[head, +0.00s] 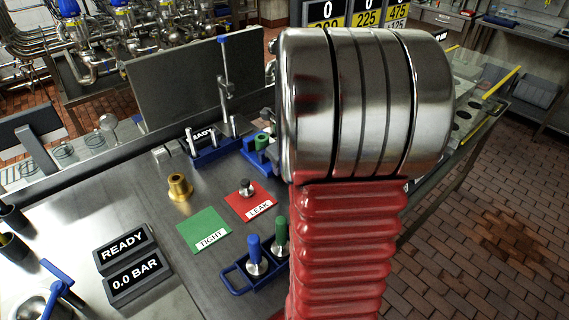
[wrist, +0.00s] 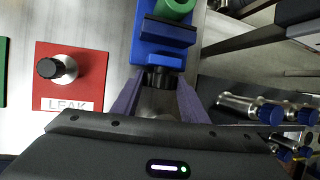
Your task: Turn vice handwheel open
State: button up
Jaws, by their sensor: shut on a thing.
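The blue vice (wrist: 165,45) stands on the steel bench with a green cylindrical part (wrist: 174,8) in it. In the head view the vice (head: 258,160) and the green part (head: 262,140) are partly hidden by my arm. The vice's dark handwheel (wrist: 160,83) faces my gripper. My gripper (wrist: 159,80) has one finger on each side of the handwheel and is shut on it. The gripper body covers the lower part of the wrist view. My gripper cannot be made out in the head view.
A red LEAK mat (head: 262,201) with a black-knobbed metal piece lies beside the vice, a green TIGHT mat (head: 204,229) farther left. A blue holder (head: 236,281) with blue and green-handled tools, a brass fitting (head: 179,187) and READY and 0.0 BAR displays (head: 125,250) stand nearby.

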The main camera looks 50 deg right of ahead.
jog(key=shift+a+h, duration=0.2)
jog(key=shift+h, duration=0.8)
jog(key=o, duration=1)
jog(key=shift+o, duration=0.2)
jog(key=v, duration=1.3)
jog(key=shift+r, duration=0.3)
jog(key=shift+s+a, duration=0.1)
